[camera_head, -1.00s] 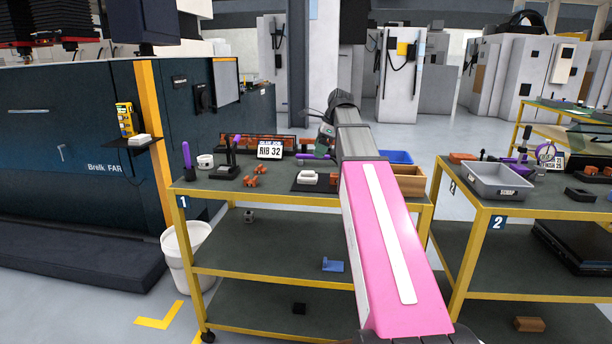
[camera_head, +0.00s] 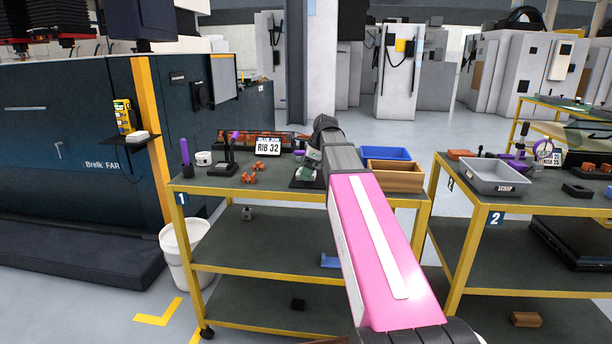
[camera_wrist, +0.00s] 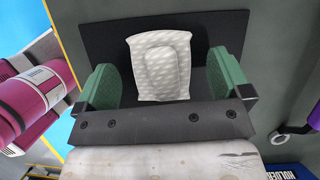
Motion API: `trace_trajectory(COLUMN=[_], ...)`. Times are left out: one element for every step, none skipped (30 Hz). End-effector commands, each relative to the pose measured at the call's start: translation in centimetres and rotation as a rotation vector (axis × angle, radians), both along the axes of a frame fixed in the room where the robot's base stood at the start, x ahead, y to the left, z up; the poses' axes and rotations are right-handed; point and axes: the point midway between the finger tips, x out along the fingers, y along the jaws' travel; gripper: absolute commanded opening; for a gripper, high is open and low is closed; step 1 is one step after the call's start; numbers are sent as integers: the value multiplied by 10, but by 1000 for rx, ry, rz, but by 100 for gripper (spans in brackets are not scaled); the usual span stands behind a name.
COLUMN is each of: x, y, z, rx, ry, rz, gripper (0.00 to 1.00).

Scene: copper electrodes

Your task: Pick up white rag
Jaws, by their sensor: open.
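The white rag (camera_wrist: 159,66) lies folded on a dark flat mat (camera_wrist: 105,35) in the wrist view. Its textured pad shows between the two green fingers of my gripper (camera_wrist: 161,82). The fingers stand on either side of the rag, apart from it, with dark gaps on both sides. My gripper is open and empty. In the head view my gripper (camera_head: 308,165) is over the mat on cart 1, and my arm hides most of that spot, including the rag.
On cart 1 (camera_head: 240,192), orange parts (camera_head: 252,173), a black stand (camera_head: 225,155) and a sign (camera_head: 268,146) stand left of my gripper. A blue bin (camera_head: 388,153) and a brown box (camera_head: 395,175) are to its right. Cart 2 holds a grey tray (camera_head: 488,177).

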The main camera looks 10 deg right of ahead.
Motion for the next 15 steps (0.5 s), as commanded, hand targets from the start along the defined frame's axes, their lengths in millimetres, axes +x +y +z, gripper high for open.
trace_trajectory(x=[0, 0, 0, 0, 0, 0, 0, 0, 0, 0, 0, 0, 0, 0, 0], y=[0, 0, 0, 0, 0, 0, 0, 0, 0, 0, 0, 0, 0, 0, 0], z=[-1, 0, 0, 0, 0, 0, 0, 0, 0, 0, 0, 0, 0, 0, 0], rx=[0, 0, 0, 0, 0, 0, 0, 0, 0, 0, 0, 0, 0, 0, 0], ry=[0, 0, 0, 0, 0, 0, 0, 0, 0, 0, 0, 0, 0, 0, 0], rz=[0, 0, 0, 0, 0, 0, 0, 0, 0, 0, 0, 0, 0, 0, 0], gripper=[96, 96, 96, 96, 96, 86, 76, 66, 53, 44, 43, 43, 43, 43, 43])
